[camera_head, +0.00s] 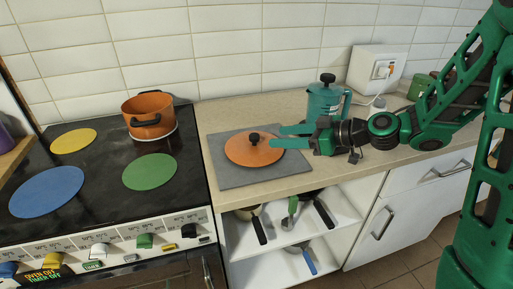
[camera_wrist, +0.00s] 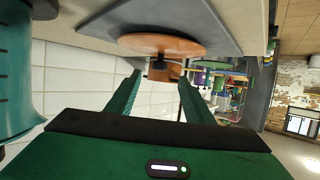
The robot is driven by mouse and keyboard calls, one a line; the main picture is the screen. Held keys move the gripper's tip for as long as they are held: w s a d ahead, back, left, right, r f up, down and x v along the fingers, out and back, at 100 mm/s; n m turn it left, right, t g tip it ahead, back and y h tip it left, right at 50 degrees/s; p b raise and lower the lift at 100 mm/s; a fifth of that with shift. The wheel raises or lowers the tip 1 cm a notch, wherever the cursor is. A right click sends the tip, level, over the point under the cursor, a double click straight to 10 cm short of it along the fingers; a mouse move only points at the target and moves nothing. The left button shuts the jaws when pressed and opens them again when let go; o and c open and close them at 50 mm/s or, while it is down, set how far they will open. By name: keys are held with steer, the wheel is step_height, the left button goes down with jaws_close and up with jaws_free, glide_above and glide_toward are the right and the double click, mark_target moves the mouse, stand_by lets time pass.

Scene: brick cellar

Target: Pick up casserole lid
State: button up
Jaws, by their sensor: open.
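The casserole lid (camera_head: 252,150) is a round orange disc with a dark knob. It lies flat on a grey board (camera_head: 240,178) on the counter. My gripper (camera_head: 273,136) reaches in from the right, level with the knob, with its green fingers extended over the right part of the lid. In the wrist view the lid (camera_wrist: 160,43) shows upside down, beyond the fingertips of my gripper (camera_wrist: 157,80). The fingers are open with nothing between them. The knob (camera_wrist: 159,56) is apart from the fingertips and lies ahead, roughly in line with the gap.
An orange casserole pot (camera_head: 149,116) sits on the black stove (camera_head: 100,165) at left. A teal French press (camera_head: 325,101) stands behind my gripper, close to it. A white toaster-like box (camera_head: 372,68) stands near the tiled wall. Open shelves with pans (camera_head: 290,225) are below the counter.

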mark_target(254, 134)
steer(key=x, duration=1)
steer(key=shift+w+a, duration=0.25)
steer(key=shift+w, duration=0.1)
steer(key=shift+r, duration=0.1)
steer(key=shift+c, duration=0.6)
jaws_close()
